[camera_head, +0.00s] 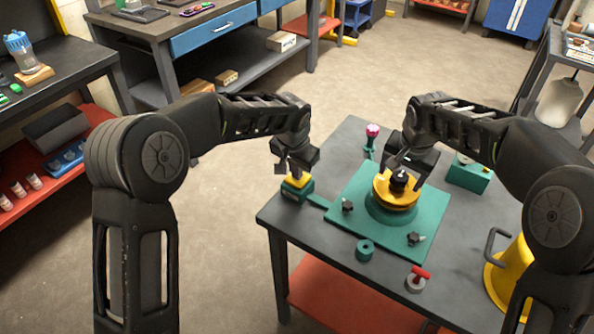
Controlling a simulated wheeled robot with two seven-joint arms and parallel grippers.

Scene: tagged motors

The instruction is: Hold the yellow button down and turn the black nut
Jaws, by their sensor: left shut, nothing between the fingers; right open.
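The yellow button (298,180) sits on a small green box (297,193) at the left edge of the table. My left gripper (288,172) is shut with nothing in it, and its tip is right at the button; I cannot tell whether it presses it down. The black nut (398,180) is on top of a yellow round part (386,192) on a green base plate (355,221). My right gripper (399,170) is open, with its fingers just above or around the nut; the exact contact is hidden.
A pink-topped knob (372,131) stands behind the plate. A green ring (365,250) and a red-handled part (417,279) are at the front. A green box (468,174) and a yellow cylinder with a handle (512,275) are at the right.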

